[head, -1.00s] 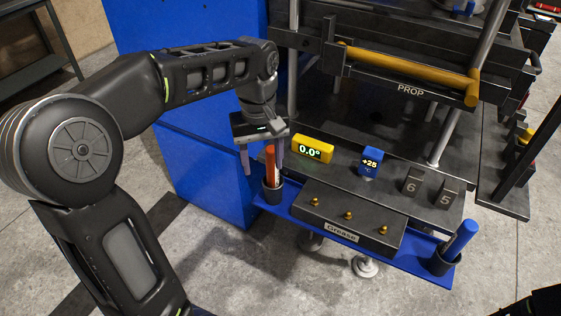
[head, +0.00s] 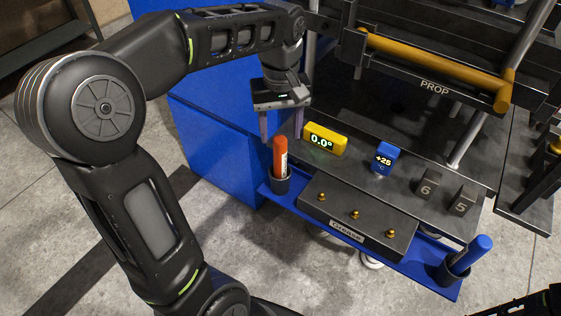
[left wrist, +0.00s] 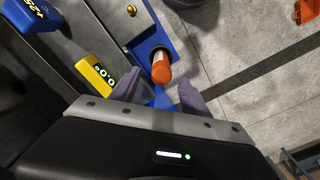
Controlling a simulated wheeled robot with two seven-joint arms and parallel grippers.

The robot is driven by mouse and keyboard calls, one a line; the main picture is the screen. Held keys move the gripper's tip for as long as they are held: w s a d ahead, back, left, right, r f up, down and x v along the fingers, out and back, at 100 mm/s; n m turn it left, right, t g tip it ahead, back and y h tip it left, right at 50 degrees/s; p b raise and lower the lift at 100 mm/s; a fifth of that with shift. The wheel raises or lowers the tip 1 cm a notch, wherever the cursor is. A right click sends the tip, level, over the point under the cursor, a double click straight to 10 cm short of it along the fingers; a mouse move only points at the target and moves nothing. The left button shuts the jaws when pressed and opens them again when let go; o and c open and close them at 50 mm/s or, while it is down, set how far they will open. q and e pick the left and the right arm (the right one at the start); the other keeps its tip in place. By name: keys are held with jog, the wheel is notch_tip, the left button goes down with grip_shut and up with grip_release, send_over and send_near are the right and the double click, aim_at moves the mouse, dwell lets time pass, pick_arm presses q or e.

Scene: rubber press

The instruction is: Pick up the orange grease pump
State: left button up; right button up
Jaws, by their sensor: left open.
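The orange grease pump (head: 281,157) stands upright in a dark cup (head: 277,183) at the left end of the blue shelf. It also shows in the left wrist view (left wrist: 161,70), just beyond the fingers. My left gripper (head: 282,132) is open and empty, a little above and behind the pump, not closed around it. In the left wrist view its two fingers (left wrist: 155,92) point toward the pump, which lies ahead of the gap between them. My right gripper is not in view; only a dark bit of my right arm shows at the bottom right.
A yellow 0.0° gauge (head: 325,140) and a blue +25 block (head: 386,158) stand close right of the gripper. Blocks 6 and 5 sit farther right. The Grease box (head: 360,217) has brass nipples. A blue pump (head: 472,253) stands at the shelf's right end.

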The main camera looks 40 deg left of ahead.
aim_at(280, 150)
pick_arm(q)
jog(key=shift+f, duration=0.6)
jog(key=shift+s+f+p, duration=0.15)
jog(key=shift+f+p, duration=0.45)
jog(key=shift+f, duration=2.05)
grip_shut()
